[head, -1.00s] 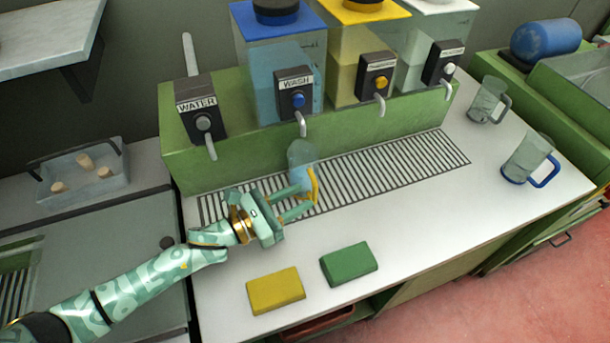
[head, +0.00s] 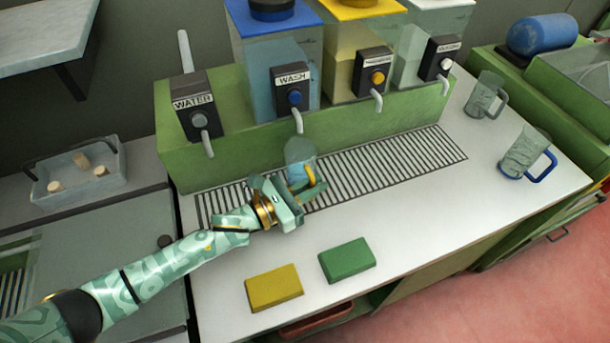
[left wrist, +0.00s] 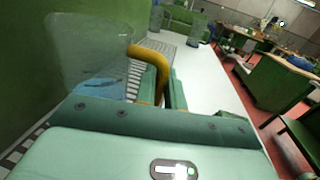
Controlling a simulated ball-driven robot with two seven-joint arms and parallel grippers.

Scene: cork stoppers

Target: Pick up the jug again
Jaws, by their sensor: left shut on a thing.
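The jug (head: 299,152) is clear with bluish contents and a yellow handle. It stands on the slatted drip grate below the wash tap. My left gripper (head: 304,189) is at the jug's handle side, shut on the yellow handle. In the left wrist view the jug (left wrist: 90,60) is at the left, and its yellow handle (left wrist: 147,54) runs down between the fingers of the left gripper (left wrist: 160,88). The jug's lower part is partly hidden by the gripper. My right gripper is not in view.
Above the grate (head: 390,160) hang the water tap (head: 207,143), wash tap (head: 297,120) and two others. A yellow sponge (head: 273,287) and a green sponge (head: 347,260) lie in front. Two jugs, one blue-handled (head: 524,153), stand at right. A tray (head: 75,178) holds corks.

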